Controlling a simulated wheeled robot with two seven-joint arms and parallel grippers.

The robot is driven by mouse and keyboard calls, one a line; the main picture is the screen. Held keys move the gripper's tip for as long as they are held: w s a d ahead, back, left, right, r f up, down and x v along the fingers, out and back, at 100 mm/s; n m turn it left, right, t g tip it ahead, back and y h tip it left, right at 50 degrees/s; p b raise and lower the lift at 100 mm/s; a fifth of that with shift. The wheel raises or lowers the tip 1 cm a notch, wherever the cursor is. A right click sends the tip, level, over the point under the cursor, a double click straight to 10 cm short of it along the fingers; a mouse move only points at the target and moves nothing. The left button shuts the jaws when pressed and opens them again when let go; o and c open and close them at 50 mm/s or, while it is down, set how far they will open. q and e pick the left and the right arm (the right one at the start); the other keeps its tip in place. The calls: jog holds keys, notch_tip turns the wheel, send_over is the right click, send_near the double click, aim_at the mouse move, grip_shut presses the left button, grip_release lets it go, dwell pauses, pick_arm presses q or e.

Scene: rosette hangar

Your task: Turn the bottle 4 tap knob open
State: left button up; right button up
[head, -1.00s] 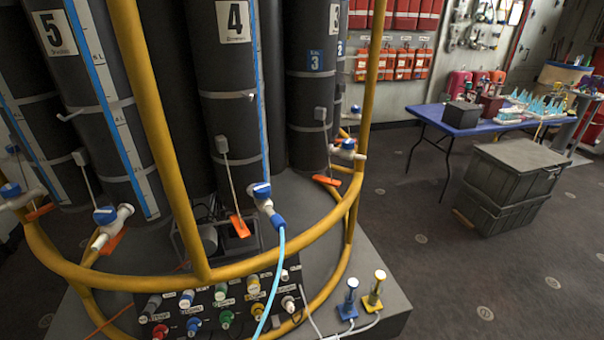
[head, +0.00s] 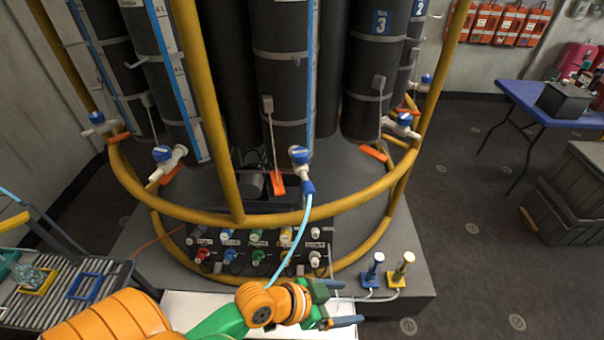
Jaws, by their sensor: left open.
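The bottle 4 tap has a blue knob (head: 300,153) on a white body, low on the front of the dark middle bottle (head: 282,75). A light blue hose (head: 298,232) hangs from its blue connector (head: 308,188). The bottle's number is outside the present view. My left gripper (head: 346,304) is open and empty, at the bottom of the head view, in front of the stand and well below the knob in the picture. Its fingers point right. My right gripper is not in view.
A yellow rail (head: 262,219) curves around the bottles, below the tap in the picture. A panel of coloured connectors (head: 262,240) sits below it. Other blue-knobbed taps (head: 163,154) stand either side. A blue and a yellow fitting (head: 402,268) stand on the base corner. Open floor lies right.

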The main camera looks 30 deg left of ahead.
aim_at(297, 160)
pick_arm(q)
jog(key=w+r+t+h, duration=0.3)
jog(key=w+r+t, duration=0.35)
jog(key=r, duration=0.55)
jog(key=w+a+n+t+y, duration=0.1)
jog(key=w+a+n+y, duration=0.1)
jog(key=a, duration=0.5)
jog(key=w+a+r+n+t+y, duration=0.1)
jog(key=w+a+n+y, duration=0.2)
jog(key=a+y, duration=0.4)
jog(key=w+a+n+t+y, duration=0.1)
jog(key=w+a+n+y, duration=0.2)
jog(key=a, duration=0.6)
jog(key=shift+w+a+r+n+y, duration=0.15)
jog(key=shift+w+n+y, duration=0.1)
jog(key=shift+n+y, duration=0.45)
jog(key=x, duration=0.3)
jog(key=b+x, duration=0.1)
jog(key=x, duration=0.2)
jog(key=shift+w, duration=0.25)
jog(key=shift+s, duration=0.1)
